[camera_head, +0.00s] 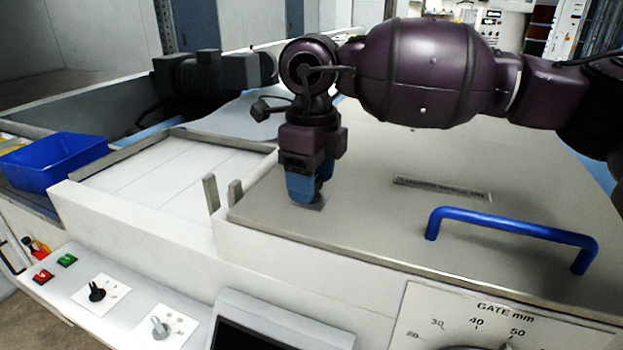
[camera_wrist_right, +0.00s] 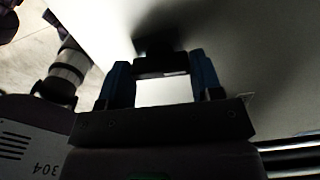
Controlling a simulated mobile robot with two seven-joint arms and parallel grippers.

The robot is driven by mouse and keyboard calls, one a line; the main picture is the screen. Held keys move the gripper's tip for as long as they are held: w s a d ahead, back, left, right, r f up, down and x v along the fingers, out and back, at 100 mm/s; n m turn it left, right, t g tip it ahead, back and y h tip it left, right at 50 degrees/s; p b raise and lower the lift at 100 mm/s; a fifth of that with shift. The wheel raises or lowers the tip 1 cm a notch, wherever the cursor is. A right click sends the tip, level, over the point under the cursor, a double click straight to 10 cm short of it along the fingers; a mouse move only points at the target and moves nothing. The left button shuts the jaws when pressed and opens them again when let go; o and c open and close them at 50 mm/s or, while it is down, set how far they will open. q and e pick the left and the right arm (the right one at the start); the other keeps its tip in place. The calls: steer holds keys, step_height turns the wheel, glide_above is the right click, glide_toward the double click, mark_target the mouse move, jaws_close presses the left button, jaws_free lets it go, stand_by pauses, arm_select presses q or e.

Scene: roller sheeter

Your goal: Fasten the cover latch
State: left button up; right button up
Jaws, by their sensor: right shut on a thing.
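The steel cover (camera_head: 365,235) of the roller sheeter lies flat and down, with a blue handle (camera_head: 510,232) and a label plate on top. My right gripper (camera_head: 306,193) reaches down to the cover's far left part, its blue fingertips just at the surface. A small dark piece at the fingertips, seemingly the cover latch (camera_head: 316,206), is mostly hidden by the fingers. In the right wrist view the blue fingers stand apart around a dark bar (camera_wrist_right: 162,63), and the gripper is shut on it. How the latch is turned cannot be told. My left gripper is out of view.
Two upright metal tabs (camera_head: 211,193) stand left of the cover beside the white bed (camera_head: 175,178). A blue bin (camera_head: 52,162) sits at the left. The front panel has knobs, buttons and a gate dial (camera_head: 480,340). The cover between gripper and handle is clear.

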steer(key=shift+r+n, duration=0.1)
steer(key=shift+n, duration=0.5)
steer(key=o, duration=0.9)
step_height(320, 180, up, 11)
steer(key=shift+f, duration=0.1)
stand_by(0.7)
